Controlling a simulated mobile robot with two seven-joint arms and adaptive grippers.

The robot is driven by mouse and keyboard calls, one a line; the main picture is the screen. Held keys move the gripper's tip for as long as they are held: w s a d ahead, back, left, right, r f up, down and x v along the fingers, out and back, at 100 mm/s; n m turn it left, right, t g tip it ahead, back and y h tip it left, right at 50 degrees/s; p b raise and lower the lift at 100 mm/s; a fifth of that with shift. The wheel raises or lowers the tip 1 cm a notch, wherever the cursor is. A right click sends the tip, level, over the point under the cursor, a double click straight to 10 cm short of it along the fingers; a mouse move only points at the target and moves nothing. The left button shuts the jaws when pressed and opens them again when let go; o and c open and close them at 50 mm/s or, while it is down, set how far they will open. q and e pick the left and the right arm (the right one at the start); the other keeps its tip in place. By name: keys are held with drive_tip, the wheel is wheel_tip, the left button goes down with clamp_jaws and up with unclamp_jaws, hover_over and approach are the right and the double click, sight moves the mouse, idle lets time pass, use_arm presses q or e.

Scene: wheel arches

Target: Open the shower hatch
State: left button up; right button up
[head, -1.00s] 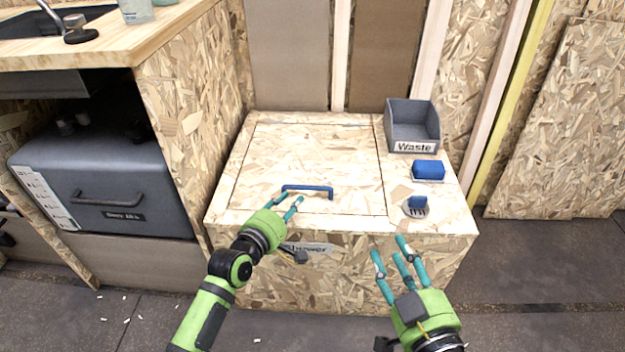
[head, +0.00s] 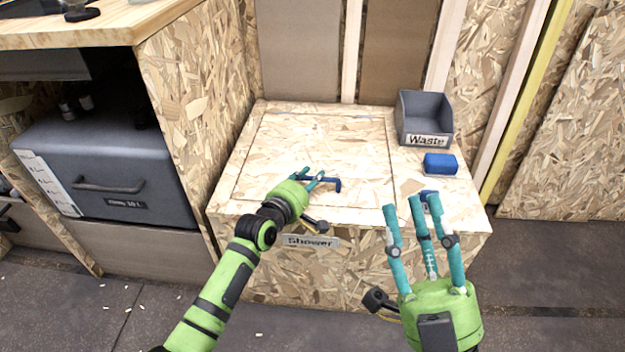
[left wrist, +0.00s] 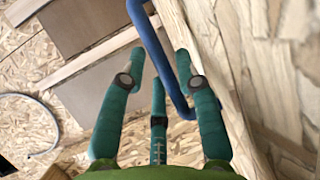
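The shower hatch (head: 285,140) is a wood-chip panel set in the top of a box labelled Shower (head: 310,242); it lies flat and closed. Its blue bar handle (head: 333,182) is near the front edge, partly hidden by my left gripper (head: 309,178). That gripper is at the handle with fingers spread; in the left wrist view the handle (left wrist: 155,50) runs between the open fingers (left wrist: 160,72), close to the right one. I cannot tell whether they touch. My right gripper (head: 417,203) is open and empty, in front of the box's right part.
A grey Waste bin (head: 425,115) and a blue block (head: 440,163) stand on the box top right of the hatch. A small blue item (head: 428,194) is mostly hidden behind my right fingers. A wooden counter side (head: 195,110) rises at left.

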use_arm(q)
drive_tip(key=shift+w+d+f, duration=0.1)
drive_tip(key=shift+w+d, duration=0.15)
drive_tip(key=shift+w, duration=0.35)
use_arm(e)
drive_tip(key=shift+s+r+n+t+y, duration=0.5)
drive_tip(key=shift+s+r+y, duration=0.45)
drive_tip(key=shift+s+y, duration=0.2)
use_arm(q)
drive_tip(key=shift+c, duration=0.4)
clamp_jaws()
